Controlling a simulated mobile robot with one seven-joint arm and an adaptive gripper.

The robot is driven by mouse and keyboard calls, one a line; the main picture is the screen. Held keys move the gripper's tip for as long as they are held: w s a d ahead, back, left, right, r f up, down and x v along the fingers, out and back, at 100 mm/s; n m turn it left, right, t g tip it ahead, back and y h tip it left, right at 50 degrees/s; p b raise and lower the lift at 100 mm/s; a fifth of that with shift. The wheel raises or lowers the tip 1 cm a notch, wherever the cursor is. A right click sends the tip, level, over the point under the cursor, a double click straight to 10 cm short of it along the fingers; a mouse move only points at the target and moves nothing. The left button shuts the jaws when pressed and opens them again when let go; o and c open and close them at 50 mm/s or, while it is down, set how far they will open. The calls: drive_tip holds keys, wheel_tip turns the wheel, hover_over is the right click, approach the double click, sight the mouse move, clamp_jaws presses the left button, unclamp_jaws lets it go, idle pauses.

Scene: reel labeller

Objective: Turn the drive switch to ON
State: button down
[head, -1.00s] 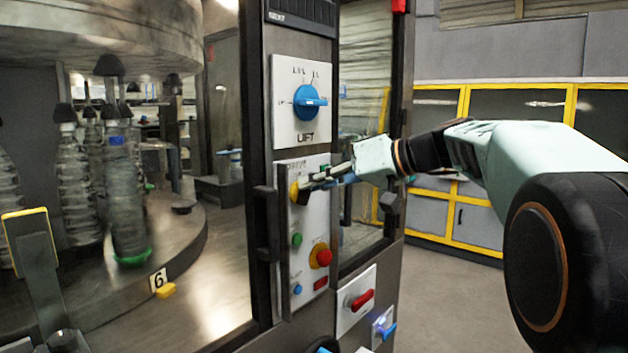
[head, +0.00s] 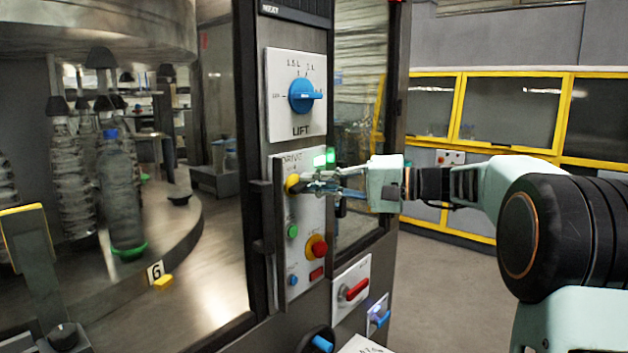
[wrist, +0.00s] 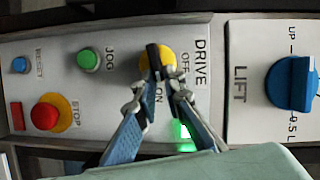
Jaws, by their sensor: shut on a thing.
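The drive switch is a yellow round knob with a black handle (wrist: 155,62) on a white panel, marked DRIVE, OFF and ON. It also shows in the head view (head: 292,184), partly behind my fingers. In the wrist view the handle lies along the direction of the ON mark. My gripper (wrist: 158,88) is shut on the handle, one finger on each side; in the head view my gripper (head: 304,186) reaches in from the right. A green lamp (wrist: 181,130) beside the switch is lit, also seen in the head view (head: 325,157).
Above is the blue LIFT knob (head: 304,96). Below are a green JOG button (head: 293,231), a red STOP button (head: 317,246) and a blue button (head: 293,280). A red-handled switch (head: 354,289) sits lower right. A dark vertical handle (head: 266,225) stands left of the panel.

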drive_tip(key=shift+f+m+y, duration=0.3)
drive_tip(key=shift+m+y, duration=0.2)
drive_tip(key=shift+m, duration=0.5)
drive_tip(key=c, duration=2)
unclamp_jaws()
drive_tip(key=shift+a, duration=0.1)
drive_tip(key=v, duration=1.2)
drive_tip(key=shift+f, duration=0.15)
